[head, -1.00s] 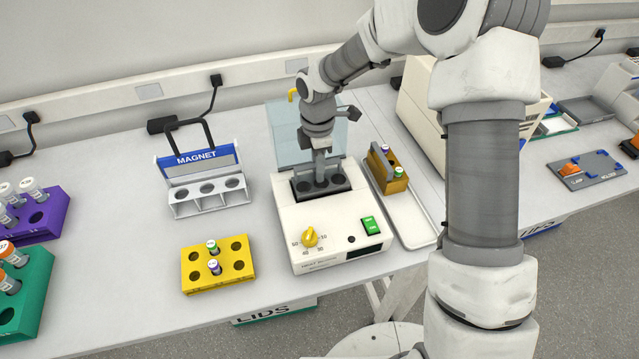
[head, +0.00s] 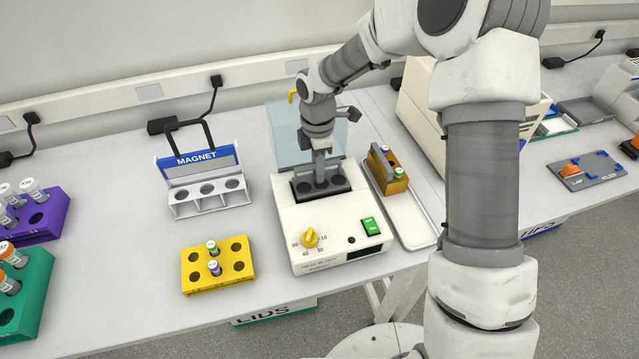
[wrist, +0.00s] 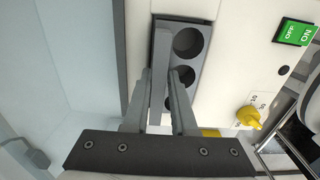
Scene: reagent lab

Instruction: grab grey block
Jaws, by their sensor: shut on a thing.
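The grey block (head: 318,197) is dark, with round holes in its top, and sits in the well of the white heater (head: 290,225). It also shows in the wrist view (wrist: 204,62), with a thin upright part between my fingers. My gripper (head: 320,172) points down over the block and is shut on it. In the wrist view my gripper (wrist: 166,72) covers part of the block. Whether the block is lifted at all I cannot tell.
The heater's clear lid (head: 283,125) stands raised behind my gripper. A magnet rack (head: 205,200) and a yellow tube rack (head: 225,277) stand to the left. A tray (head: 412,225) with a brown-yellow tube holder (head: 388,180) lies close on the right.

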